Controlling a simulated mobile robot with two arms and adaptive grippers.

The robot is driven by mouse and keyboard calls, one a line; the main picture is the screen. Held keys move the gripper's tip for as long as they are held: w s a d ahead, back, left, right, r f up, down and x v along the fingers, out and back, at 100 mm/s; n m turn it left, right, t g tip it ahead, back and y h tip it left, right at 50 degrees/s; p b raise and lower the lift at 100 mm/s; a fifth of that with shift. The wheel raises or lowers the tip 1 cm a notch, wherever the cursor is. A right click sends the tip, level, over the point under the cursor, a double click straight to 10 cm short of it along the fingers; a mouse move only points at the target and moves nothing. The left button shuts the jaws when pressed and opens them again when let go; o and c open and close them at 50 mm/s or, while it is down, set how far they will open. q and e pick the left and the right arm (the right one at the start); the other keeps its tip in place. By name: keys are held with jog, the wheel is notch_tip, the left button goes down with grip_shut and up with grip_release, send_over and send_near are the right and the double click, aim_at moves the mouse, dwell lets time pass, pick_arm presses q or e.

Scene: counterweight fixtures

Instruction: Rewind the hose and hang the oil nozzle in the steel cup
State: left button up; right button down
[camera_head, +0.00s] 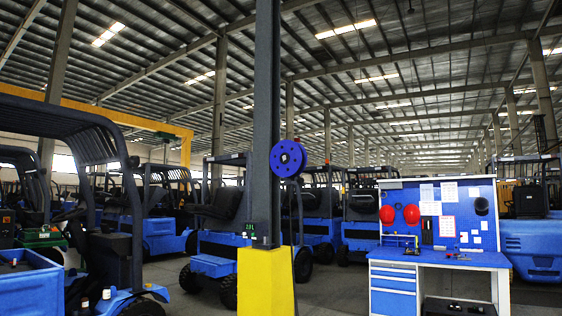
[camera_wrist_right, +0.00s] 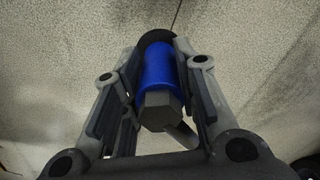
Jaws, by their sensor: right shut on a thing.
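In the right wrist view my right gripper (camera_wrist_right: 158,58) is shut on the oil nozzle (camera_wrist_right: 161,70), a blue cylinder with a dark hexagonal end toward the camera and a grey stub below it. The finger pads press on both its sides. A black round part shows at its far end. The blue hose reel (camera_head: 287,158) is mounted on the dark steel column in the head view. I cannot make out the steel cup. My left gripper is in no view.
The column (camera_head: 266,120) stands on a yellow base (camera_head: 266,282). A blue workbench (camera_head: 440,259) with red helmets on its board is at right. Blue forklifts stand at left and behind. Grey floor lies open between column and bench.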

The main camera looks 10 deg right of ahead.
jog(key=shift+s, duration=0.35)
jog(key=shift+w, duration=0.2)
jog(key=shift+s+a+f, duration=0.1)
jog(key=shift+s+f, duration=0.05)
jog(key=shift+s, duration=0.25)
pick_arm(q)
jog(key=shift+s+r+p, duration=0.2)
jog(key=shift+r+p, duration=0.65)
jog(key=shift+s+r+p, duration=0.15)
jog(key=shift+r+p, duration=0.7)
pick_arm(e)
jog(key=s+a, duration=0.2)
jog(key=s, duration=1.3)
jog(key=shift+a, duration=0.25)
jog(key=shift+s, duration=0.1)
